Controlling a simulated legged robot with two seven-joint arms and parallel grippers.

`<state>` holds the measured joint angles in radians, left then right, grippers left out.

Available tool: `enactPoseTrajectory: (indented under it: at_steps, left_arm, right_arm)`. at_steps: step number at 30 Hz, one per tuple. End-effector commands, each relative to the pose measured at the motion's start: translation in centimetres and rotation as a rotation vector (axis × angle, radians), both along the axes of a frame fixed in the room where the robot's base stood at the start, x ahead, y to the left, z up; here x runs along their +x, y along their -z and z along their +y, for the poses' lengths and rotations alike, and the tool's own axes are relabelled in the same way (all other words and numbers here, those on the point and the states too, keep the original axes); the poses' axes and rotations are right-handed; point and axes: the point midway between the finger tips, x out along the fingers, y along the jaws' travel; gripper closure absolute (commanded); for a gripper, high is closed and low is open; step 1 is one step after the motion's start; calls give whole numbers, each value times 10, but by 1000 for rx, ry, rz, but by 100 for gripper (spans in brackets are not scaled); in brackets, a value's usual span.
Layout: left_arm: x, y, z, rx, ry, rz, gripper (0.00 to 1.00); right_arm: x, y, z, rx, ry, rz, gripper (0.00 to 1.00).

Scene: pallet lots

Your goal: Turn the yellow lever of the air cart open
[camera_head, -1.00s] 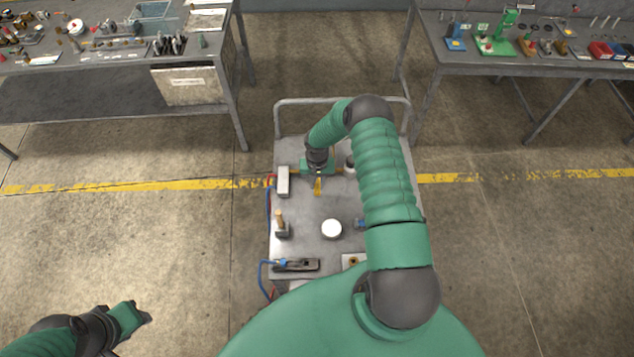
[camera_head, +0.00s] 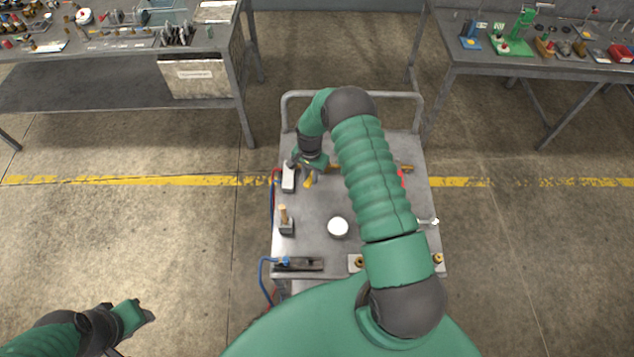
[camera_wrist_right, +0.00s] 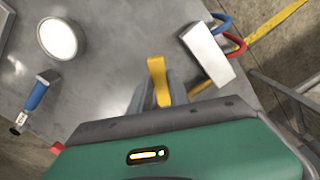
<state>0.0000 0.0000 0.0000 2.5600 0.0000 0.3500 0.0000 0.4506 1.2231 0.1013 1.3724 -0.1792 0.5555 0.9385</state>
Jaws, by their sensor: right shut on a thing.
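The air cart (camera_head: 312,215) is a grey metal cart in front of me with fittings on its top. The yellow lever (camera_head: 308,183) is near the back left of the cart top, beside a white block. It also shows in the right wrist view (camera_wrist_right: 158,78), standing between the fingers. My right gripper (camera_head: 311,175) is over the lever; in the wrist view (camera_wrist_right: 160,95) its fingers are shut on the lever. The lever's base is hidden by the gripper. My left gripper (camera_head: 145,313) is away from the cart at lower left; its finger gap is too small to judge.
A white block (camera_head: 289,178) with red and blue hoses stands just left of the lever. The cart's rail (camera_head: 352,95) rises behind. Benches stand at back left and right.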

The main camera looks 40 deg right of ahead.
Motion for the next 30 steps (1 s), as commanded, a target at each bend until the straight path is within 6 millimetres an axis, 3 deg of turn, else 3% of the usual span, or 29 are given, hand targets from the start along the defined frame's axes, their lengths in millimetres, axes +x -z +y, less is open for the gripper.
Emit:
enactPoseTrajectory:
  at_steps: [1, 15, 30]
  left_arm:
    - [0, 14, 0, 0, 0, 0, 64]
    - [0, 72, 0, 0, 0, 0, 64]
    - [0, 116, 0, 0, 0, 0, 64]
  right_arm:
    - [9, 5, -2, -10, 37, -16, 100]
    - [47, 4, 2, -6, 483, -17, 100]
    - [79, 2, -10, -3, 910, -13, 100]
